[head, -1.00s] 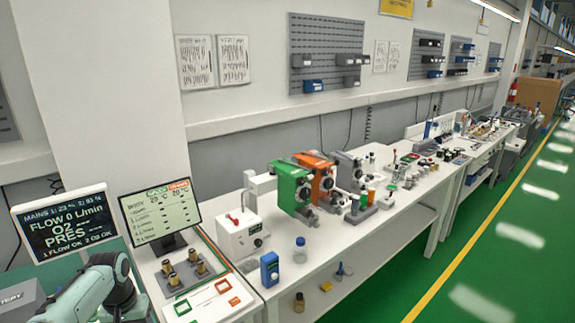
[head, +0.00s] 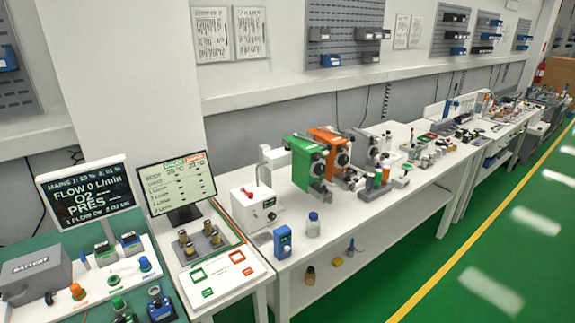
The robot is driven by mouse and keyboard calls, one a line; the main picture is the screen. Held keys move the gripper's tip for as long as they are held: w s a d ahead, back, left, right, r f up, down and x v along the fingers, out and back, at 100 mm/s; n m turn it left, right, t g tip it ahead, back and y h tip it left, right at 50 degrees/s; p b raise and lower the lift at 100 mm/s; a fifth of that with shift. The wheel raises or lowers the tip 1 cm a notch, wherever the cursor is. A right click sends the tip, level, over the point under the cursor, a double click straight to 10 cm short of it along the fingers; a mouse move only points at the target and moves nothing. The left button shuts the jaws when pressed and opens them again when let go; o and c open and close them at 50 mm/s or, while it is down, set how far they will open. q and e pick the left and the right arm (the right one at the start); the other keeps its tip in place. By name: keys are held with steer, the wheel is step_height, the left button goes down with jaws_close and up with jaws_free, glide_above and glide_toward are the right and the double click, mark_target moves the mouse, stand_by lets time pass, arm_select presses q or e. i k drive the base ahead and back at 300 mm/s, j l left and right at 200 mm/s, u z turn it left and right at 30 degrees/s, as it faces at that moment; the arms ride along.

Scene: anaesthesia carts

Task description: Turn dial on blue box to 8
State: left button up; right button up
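A small upright blue box (head: 283,244) stands near the front edge of the white bench, below the white box with the red lever. Its front has pale markings, too small for me to read a dial or its setting. A clear bottle with a blue cap (head: 313,225) stands just right of it, apart from it. Neither of my grippers shows in the head view.
A white box with a red lever (head: 256,207) and green (head: 303,165) and orange (head: 329,150) units stand behind. Two screens (head: 90,196) (head: 177,184), a grey box (head: 36,275) and several coloured connectors are at left. Green floor is free at right.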

mark_target(157, 303)
steer(key=i+j+u, duration=0.1)
steer(key=u, duration=1.25)
